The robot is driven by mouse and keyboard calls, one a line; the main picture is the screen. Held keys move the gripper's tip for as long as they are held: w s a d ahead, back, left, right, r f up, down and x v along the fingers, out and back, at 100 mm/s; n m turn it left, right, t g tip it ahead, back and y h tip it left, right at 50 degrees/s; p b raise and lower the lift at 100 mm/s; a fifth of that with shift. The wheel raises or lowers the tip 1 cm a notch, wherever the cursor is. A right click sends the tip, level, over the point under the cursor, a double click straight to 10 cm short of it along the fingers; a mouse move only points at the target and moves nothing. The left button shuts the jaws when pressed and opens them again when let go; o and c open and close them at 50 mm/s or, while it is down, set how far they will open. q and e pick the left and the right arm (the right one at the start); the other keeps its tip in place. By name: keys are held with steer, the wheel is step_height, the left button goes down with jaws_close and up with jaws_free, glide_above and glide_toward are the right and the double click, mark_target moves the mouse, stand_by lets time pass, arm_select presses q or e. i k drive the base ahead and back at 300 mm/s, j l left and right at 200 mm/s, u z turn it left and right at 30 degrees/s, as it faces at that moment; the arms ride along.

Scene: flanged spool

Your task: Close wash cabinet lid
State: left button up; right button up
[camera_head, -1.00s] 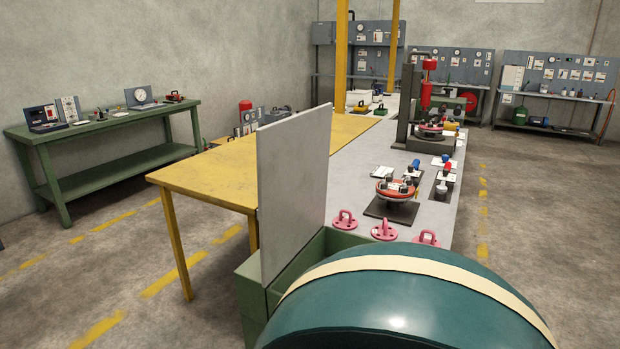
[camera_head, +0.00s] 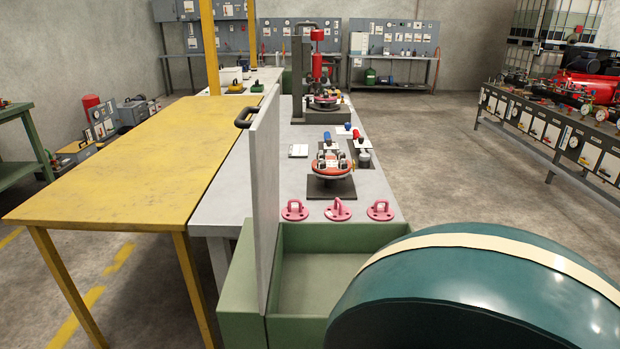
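The wash cabinet (camera_head: 240,285) is a green open-topped box at the lower middle of the head view. Its grey lid (camera_head: 264,190) stands upright along the cabinet's left side, so the cabinet is open. A black handle (camera_head: 247,117) shows on the lid's left face near its far top corner. The cabinet's inside looks empty where I can see it; its right part is hidden behind a large dark green rounded body with a cream band. Neither of my grippers is in view.
A yellow table (camera_head: 130,170) stands left of the lid. A grey bench (camera_head: 225,195) behind the cabinet bears pink lifting eyes (camera_head: 337,210), a red flanged piece (camera_head: 332,167) and a press (camera_head: 317,75). A shelf with gauges (camera_head: 550,130) stands at the right. The floor between is clear.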

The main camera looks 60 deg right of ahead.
mark_target(265, 130)
steer(key=i+z, duration=0.15)
steer(key=z, duration=0.25)
steer(key=i+j+z, duration=0.1)
steer(key=z, duration=0.3)
steer(key=i+j+z, duration=0.1)
steer(key=z, duration=0.3)
steer(key=i+j+z, duration=0.15)
steer(key=z, duration=0.25)
steer(key=i+j+z, duration=0.2)
steer(key=z, duration=0.2)
steer(key=i+j+z, duration=0.2)
steer(key=j+z, duration=0.2)
